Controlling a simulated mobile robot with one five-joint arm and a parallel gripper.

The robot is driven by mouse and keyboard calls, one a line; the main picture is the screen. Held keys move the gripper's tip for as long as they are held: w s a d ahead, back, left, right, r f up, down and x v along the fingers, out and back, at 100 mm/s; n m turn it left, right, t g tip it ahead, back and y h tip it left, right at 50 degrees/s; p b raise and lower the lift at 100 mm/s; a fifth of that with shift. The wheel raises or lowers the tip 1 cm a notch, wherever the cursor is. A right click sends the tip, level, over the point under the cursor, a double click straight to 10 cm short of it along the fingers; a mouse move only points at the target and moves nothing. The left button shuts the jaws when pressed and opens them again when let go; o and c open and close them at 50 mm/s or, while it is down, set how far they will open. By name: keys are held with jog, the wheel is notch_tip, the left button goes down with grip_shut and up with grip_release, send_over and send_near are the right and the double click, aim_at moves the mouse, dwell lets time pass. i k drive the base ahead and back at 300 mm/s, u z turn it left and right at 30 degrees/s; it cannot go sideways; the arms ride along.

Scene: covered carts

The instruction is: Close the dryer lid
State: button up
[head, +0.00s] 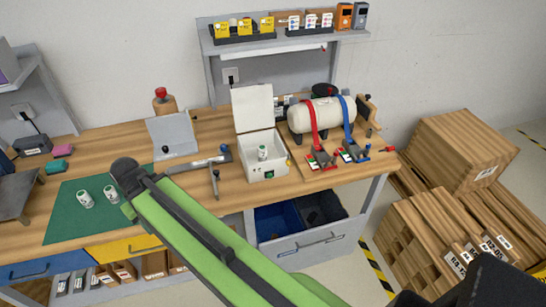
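The dryer (254,171) is a small white box on the wooden bench, right of the middle. Its white lid (252,108) stands up, open, at the back of the box. A white and green can (262,152) shows inside the open box. A green button is on the front face. My green arm reaches from the lower right up to a dark joint left of the dryer, apart from it. No gripper fingers can be made out. Nothing visible touches the lid.
A grey bar tool (195,163) lies just left of the dryer. A cream tank (321,115) with red and blue straps stands to its right. Two cans stand on a green mat (64,218) at left. A raised shelf (263,41) is behind.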

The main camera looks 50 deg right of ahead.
aim_at(253, 107)
jog(key=z, duration=2.05)
jog(key=k, duration=1.2)
jog(key=u, duration=0.45)
jog(key=i, duration=1)
jog(key=z, duration=0.05)
